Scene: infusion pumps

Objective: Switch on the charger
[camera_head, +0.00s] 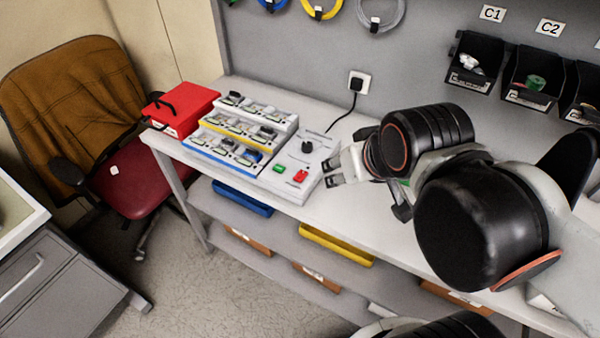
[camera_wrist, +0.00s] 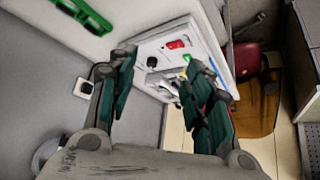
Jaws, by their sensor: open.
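The charger (camera_head: 316,158) is a pale sloped box on the white bench. It has a black knob (camera_head: 307,147), a green button (camera_head: 279,168) and a red button (camera_head: 300,176). In the wrist view, the charger (camera_wrist: 205,42) appears ahead of my fingers, with its red button (camera_wrist: 177,44) and green button (camera_wrist: 187,58) visible. My gripper (camera_head: 330,174) is open and empty at the right side of the charger. In the wrist view, my gripper's fingers (camera_wrist: 160,66) are spread, partly covering the panel. I cannot tell whether they touch the charger.
Stepped racks (camera_head: 235,130) of small modules stand left of the charger, with a red box (camera_head: 180,108) beyond. A black cable runs to a wall socket (camera_head: 359,82) behind. Black bins (camera_head: 475,62) hang at right. A chair (camera_head: 85,120) stands left of the bench (camera_head: 400,225).

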